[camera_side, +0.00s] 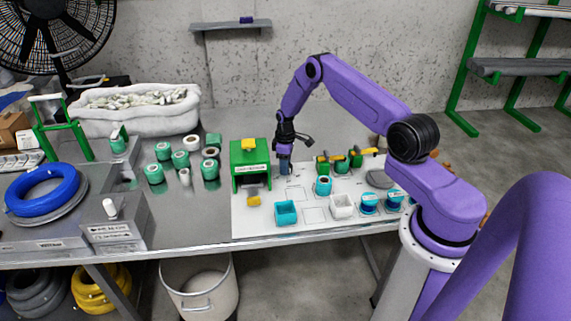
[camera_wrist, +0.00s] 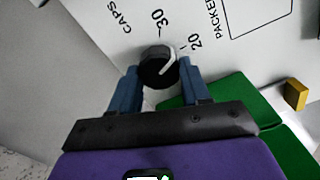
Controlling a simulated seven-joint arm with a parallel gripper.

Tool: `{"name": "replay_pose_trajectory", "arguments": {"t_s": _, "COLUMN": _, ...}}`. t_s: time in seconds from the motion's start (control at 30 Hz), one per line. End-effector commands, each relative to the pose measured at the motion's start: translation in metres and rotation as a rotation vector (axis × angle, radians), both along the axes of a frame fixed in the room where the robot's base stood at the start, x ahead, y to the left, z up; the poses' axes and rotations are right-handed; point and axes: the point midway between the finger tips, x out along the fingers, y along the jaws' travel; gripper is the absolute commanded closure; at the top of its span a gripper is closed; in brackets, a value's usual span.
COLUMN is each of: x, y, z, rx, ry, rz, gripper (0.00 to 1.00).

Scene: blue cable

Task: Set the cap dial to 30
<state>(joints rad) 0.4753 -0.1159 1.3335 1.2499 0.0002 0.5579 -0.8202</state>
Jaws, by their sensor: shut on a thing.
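The cap dial (camera_wrist: 155,70) is a dark round knob with a white pointer, set on a white panel marked "CAPS". The numbers 30 and 20 are printed around it. The pointer aims up and to the right, between 30 and 20, and looks nearer the 20 side. My gripper (camera_wrist: 160,76) has its blue fingers on both sides of the knob and is shut on it. In the side view my gripper (camera_side: 284,166) reaches down to the white board, just right of the green machine (camera_side: 249,160). The dial is hidden there.
In the side view, a teal bin (camera_side: 286,213), a white bin (camera_side: 342,206) and blue spools (camera_side: 369,204) stand along the front of the board. Green and yellow parts (camera_side: 340,163) stand to the right. In the wrist view, a green block (camera_wrist: 235,95) lies close to the right finger.

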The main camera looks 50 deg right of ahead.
Motion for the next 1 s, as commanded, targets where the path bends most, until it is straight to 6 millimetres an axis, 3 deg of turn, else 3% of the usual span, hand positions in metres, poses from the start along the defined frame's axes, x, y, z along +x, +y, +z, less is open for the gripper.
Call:
{"name": "replay_pose_trajectory", "arguments": {"t_s": 0.5, "x": -0.0015, "y": 0.0012, "z": 0.0005, "rx": 0.001, "ry": 0.002, "rz": 0.446, "gripper": 0.84}}
{"name": "replay_pose_trajectory", "arguments": {"t_s": 1.0, "x": -0.0021, "y": 0.0012, "z": 0.0004, "rx": 0.0, "ry": 0.001, "rz": 0.631, "gripper": 0.84}}
